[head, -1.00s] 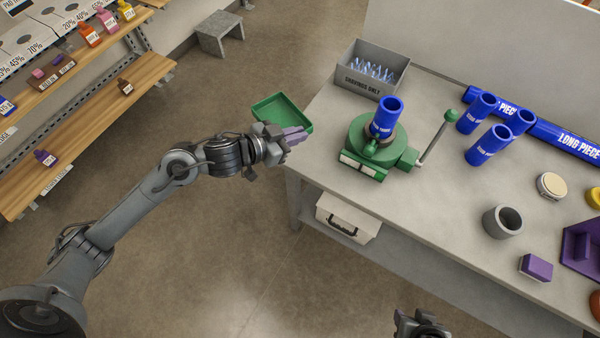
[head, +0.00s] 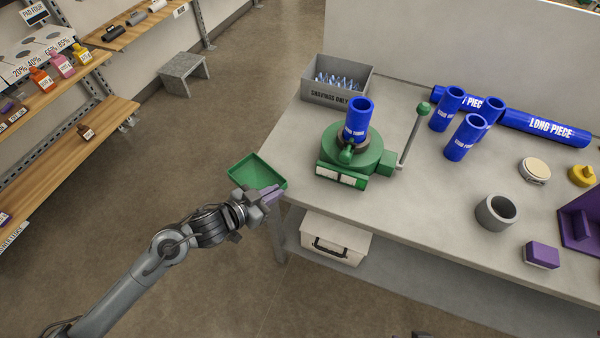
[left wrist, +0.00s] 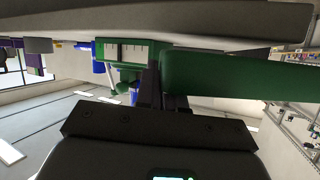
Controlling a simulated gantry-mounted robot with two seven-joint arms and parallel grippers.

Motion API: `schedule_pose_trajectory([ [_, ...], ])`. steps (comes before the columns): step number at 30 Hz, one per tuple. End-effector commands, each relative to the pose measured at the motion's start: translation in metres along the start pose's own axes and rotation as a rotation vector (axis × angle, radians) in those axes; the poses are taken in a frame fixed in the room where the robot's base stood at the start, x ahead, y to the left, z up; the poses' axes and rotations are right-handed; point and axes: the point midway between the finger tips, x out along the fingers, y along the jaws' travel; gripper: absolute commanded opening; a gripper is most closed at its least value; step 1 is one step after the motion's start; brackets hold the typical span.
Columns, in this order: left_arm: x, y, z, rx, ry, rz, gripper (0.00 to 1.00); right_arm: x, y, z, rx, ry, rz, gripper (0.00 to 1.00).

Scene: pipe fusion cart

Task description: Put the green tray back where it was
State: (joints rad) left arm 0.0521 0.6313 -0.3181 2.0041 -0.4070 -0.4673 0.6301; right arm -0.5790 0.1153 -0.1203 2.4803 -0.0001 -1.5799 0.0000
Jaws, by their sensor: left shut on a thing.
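The green tray (head: 257,172) is a shallow open box, and no contents show in it. It is held in the air just left of the workbench's near left corner, over the floor. My left gripper (head: 268,196) is shut on the tray's near right edge. In the left wrist view the tray (left wrist: 225,75) stretches to the right from the fingers (left wrist: 160,88).
On the workbench (head: 420,190) stand a green clamp device (head: 365,162) with a blue pipe piece (head: 357,118), a grey shavings bin (head: 336,92), several more blue pipes and a grey ring (head: 496,211). A white box (head: 335,238) sits below. Shelves (head: 70,137) stand at left.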

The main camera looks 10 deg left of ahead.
Motion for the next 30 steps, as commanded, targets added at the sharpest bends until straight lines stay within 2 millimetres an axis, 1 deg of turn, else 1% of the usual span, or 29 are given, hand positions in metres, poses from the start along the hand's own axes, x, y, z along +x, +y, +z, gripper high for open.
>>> schedule_pose_trajectory([
  [1,0.013,-0.001,-0.006,-0.001,0.005,-0.001,0.0,0.003,0.0,0.001,-0.001,0.0,0.001,0.43],
  [3,0.028,-0.001,-0.013,0.0,0.006,-0.001,0.0,0.004,0.001,0.002,-0.004,-0.001,0.003,0.43],
  [6,0.045,-0.002,-0.019,-0.001,0.003,-0.001,0.0,0.006,0.002,0.003,-0.007,-0.002,0.006,0.43],
  [9,0.057,-0.002,-0.024,0.0,0.002,0.0,0.0,0.008,0.002,0.004,-0.009,-0.003,0.008,0.43],
  [17,0.07,-0.003,-0.029,0.0,0.001,0.0,0.0,0.009,0.002,0.004,-0.009,-0.003,0.007,0.43],
  [24,0.1,-0.004,-0.042,0.0,0.003,0.001,0.0,0.014,0.0,0.006,-0.004,-0.003,0.002,0.43],
  [27,0.103,-0.003,-0.029,-0.001,-0.003,0.0,0.0,0.017,0.0,0.007,-0.001,-0.003,0.001,0.43],
  [30,0.104,-0.003,-0.026,0.0,-0.001,0.0,0.0,0.018,0.0,0.006,-0.001,-0.001,0.001,0.43],
])
